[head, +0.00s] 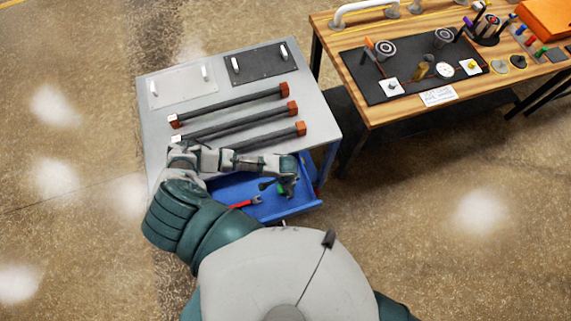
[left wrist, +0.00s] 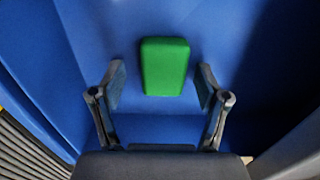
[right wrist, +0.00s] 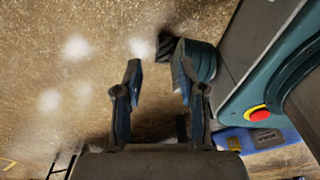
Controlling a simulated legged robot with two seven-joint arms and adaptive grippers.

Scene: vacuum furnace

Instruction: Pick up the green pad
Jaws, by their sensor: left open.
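The green pad (left wrist: 165,66) lies on the blue floor of an open drawer. In the left wrist view it sits between and slightly ahead of the fingertips of my left gripper (left wrist: 161,84), with a gap on each side. My left gripper is open and empty. In the head view, my left arm reaches across the cart to the drawer, and the green pad (head: 288,188) is partly hidden by the gripper. My right gripper (right wrist: 160,80) is open and empty over the floor in the right wrist view; the head view does not show it.
The blue drawer (head: 292,209) also holds a red-handled tool (head: 243,203). Its walls stand close around my left gripper. The grey cart top (head: 215,99) carries several dark bars with orange ends and two handled plates. A wooden workbench (head: 401,109) stands at right.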

